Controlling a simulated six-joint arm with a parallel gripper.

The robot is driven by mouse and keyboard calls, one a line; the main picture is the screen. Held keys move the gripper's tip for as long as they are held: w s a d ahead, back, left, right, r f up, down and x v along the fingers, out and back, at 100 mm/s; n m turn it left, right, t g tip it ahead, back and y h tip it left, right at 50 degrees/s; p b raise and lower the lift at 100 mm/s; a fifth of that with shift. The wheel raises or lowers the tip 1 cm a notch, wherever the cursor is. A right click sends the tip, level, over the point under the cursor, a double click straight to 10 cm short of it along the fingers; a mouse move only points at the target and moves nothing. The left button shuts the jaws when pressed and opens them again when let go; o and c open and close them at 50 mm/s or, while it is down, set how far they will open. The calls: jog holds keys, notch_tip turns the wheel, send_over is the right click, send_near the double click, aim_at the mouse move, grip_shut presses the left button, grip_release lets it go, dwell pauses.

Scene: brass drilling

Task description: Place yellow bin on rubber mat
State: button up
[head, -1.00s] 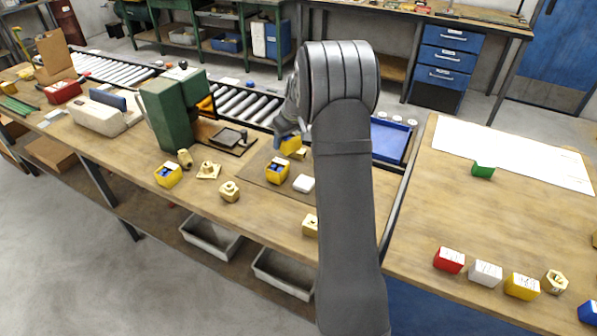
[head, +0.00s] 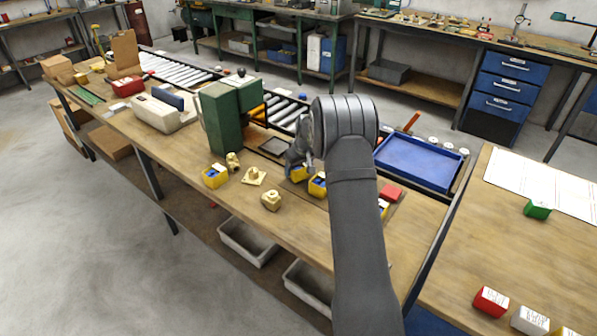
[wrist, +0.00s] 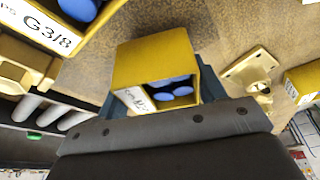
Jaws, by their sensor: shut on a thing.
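My gripper (head: 297,162) is shut on a yellow bin (head: 299,173) with blue round parts inside. In the wrist view the held bin (wrist: 155,62) is between the blue-grey fingers, tilted in the picture, its white label partly hidden. The brown mat (head: 290,188) lies on the bench below and around my gripper, partly hidden by my arm. A second yellow bin (head: 317,186) stands on the mat just right of the held one. I cannot tell whether the held bin touches the mat.
Another yellow bin (head: 215,176), a brass flange (head: 254,176) and a brass hex fitting (head: 271,200) stand left on the bench. A green machine (head: 222,118) rises behind them.

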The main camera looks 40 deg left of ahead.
jog(key=shift+f, duration=0.8)
jog(key=shift+f, duration=0.1)
jog(key=o, duration=1)
jog(key=shift+f, duration=0.1)
jog(key=v, duration=1.2)
jog(key=shift+r, duration=0.2)
